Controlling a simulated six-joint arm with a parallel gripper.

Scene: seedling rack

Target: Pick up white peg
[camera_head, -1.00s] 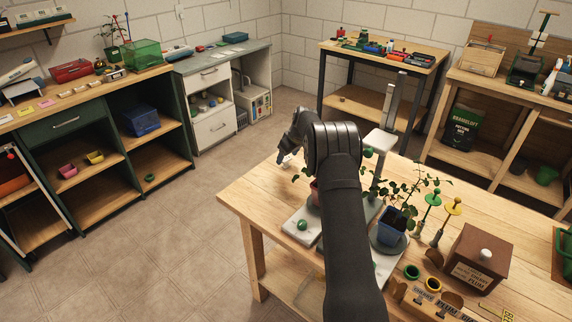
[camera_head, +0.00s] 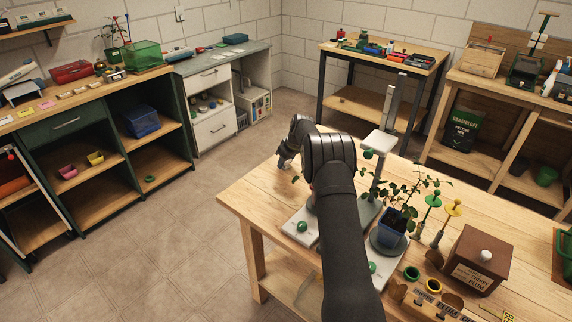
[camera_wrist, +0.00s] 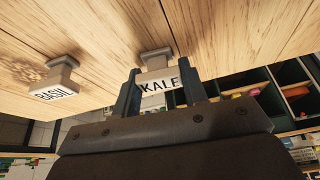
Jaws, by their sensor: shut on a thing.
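In the wrist view, a pale, whitish peg (camera_wrist: 156,72) with a KALE label sits between the two dark fingers of my gripper (camera_wrist: 158,88). The fingers are shut on its sides. Its flared end is close to the wooden tabletop (camera_wrist: 215,35); I cannot tell whether it touches. A similar pale peg (camera_wrist: 63,75) with a BASIL label stands apart to the left. In the head view, my gripper (camera_head: 284,161) is low over the far left part of the table, and the arm hides most of the peg there.
A potted plant (camera_head: 392,238) in a blue pot, a pale stand (camera_head: 380,140), green and yellow plungers (camera_head: 453,208) and a brown box (camera_head: 478,258) occupy the table right of my arm. The left front corner (camera_head: 245,195) is bare.

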